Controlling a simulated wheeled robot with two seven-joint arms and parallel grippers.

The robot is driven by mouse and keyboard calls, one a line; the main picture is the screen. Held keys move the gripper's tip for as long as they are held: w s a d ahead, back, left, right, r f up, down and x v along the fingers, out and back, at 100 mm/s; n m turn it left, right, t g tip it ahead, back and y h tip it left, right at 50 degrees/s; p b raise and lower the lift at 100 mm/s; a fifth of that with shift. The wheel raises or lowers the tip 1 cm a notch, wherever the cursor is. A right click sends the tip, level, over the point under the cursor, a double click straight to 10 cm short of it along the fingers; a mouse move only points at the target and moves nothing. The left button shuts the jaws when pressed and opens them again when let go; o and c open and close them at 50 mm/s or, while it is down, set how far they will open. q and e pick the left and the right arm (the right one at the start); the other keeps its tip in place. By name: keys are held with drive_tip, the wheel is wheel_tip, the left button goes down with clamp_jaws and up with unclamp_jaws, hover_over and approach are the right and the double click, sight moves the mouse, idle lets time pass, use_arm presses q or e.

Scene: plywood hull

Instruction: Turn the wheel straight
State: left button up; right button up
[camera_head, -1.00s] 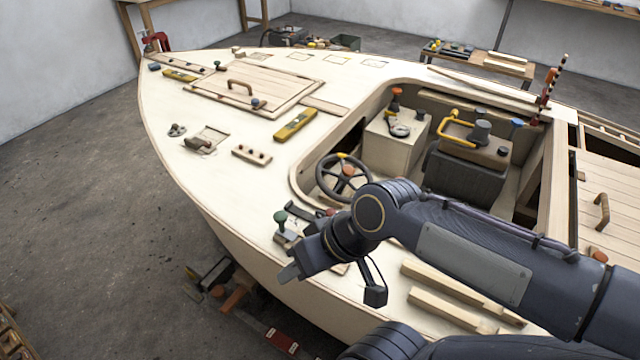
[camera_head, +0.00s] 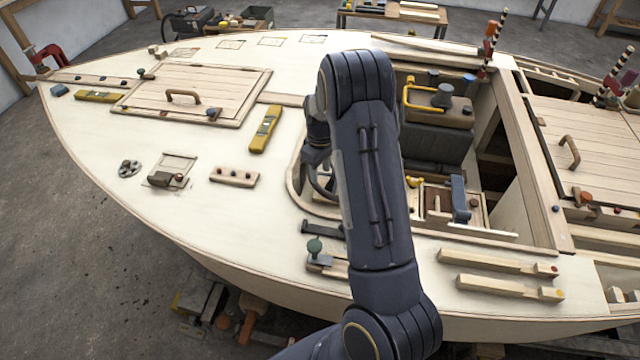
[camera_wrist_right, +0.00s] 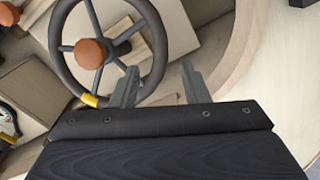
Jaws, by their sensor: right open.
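The steering wheel (camera_wrist_right: 66,75) shows in the right wrist view with a dark rim, metal spokes, an orange hub knob (camera_wrist_right: 90,53) and a yellow band (camera_wrist_right: 90,100) at the bottom of its rim in that picture. My right gripper (camera_wrist_right: 160,85) is open. Its fingers point at the wheel's lower right rim, the left finger overlapping the rim and the right finger outside it. I cannot tell if they touch. In the head view my right arm hides most of the wheel; only a piece of the rim (camera_head: 322,182) shows. My left gripper is not in view.
The cockpit holds a seat box with a yellow handle (camera_head: 410,95). A green-knobbed lever (camera_head: 314,247) stands on the deck left of my arm. Two wooden sticks (camera_head: 500,262) lie on the right side. The foredeck has a hatch (camera_head: 220,85) and a yellow level (camera_head: 265,128).

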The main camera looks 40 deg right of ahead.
sight(320, 187)
wheel_tip(320, 187, down, 7)
drive_tip(key=shift+a+f+p, duration=0.1)
drive_tip(key=shift+a+p, duration=0.05)
drive_tip(key=shift+p, duration=0.3)
drive_tip(key=shift+c, duration=0.2)
clamp_jaws()
